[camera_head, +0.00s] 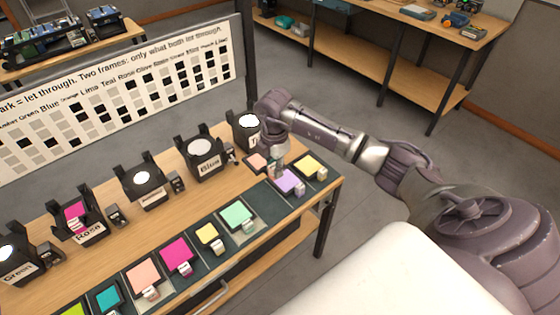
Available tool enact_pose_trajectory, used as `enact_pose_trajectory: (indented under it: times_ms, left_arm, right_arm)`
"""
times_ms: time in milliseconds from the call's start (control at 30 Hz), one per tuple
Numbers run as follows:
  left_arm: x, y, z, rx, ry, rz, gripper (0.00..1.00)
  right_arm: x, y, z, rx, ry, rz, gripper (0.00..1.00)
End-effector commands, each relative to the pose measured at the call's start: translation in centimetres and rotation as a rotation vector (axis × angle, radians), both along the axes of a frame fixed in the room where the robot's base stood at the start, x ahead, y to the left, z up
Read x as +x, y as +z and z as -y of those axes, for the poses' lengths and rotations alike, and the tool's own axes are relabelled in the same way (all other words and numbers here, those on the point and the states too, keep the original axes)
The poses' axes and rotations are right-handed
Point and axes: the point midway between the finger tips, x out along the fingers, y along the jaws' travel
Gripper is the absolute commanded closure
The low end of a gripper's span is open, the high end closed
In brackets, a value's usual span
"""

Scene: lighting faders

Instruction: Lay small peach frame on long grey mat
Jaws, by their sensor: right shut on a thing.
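A small peach frame (257,161) is at the right end of the bench, just beside the fingers of my right gripper (273,162). The gripper points down and is shut on the frame, low over the bench; the fingertips are partly hidden. A larger peach frame (142,273) lies in the front row. Dark and grey mats run along the bench's front edge under the colored frames; which one is the long grey mat I cannot tell. My left gripper is out of view.
Black lamps labeled Green (17,269), Rose (86,231) and Blue (206,165) stand in a row behind. Lavender (289,182) and yellow (309,167) frames lie close to my right gripper. A printed chart board (120,110) stands behind the lamps.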

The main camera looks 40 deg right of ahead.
Motion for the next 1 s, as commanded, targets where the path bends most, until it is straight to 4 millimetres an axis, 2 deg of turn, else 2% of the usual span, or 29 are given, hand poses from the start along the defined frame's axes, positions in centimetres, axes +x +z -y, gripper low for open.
enact_pose_trajectory:
  times_ms: [33, 167, 567, 1000]
  left_arm:
    - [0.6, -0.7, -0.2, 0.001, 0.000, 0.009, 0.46]
    - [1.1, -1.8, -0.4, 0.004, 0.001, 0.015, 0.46]
    - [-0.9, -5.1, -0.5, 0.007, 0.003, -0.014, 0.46]
    - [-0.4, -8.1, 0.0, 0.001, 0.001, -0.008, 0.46]
  right_arm:
    - [0.0, -0.9, 0.0, 0.001, 0.000, 0.000, 1.00]
    - [0.0, -2.2, 0.0, 0.002, -0.001, -0.001, 1.00]
    - [0.0, -6.2, 0.0, 0.000, -0.001, 0.000, 1.00]
    - [0.0, -10.5, 0.0, 0.000, 0.000, -0.001, 1.00]
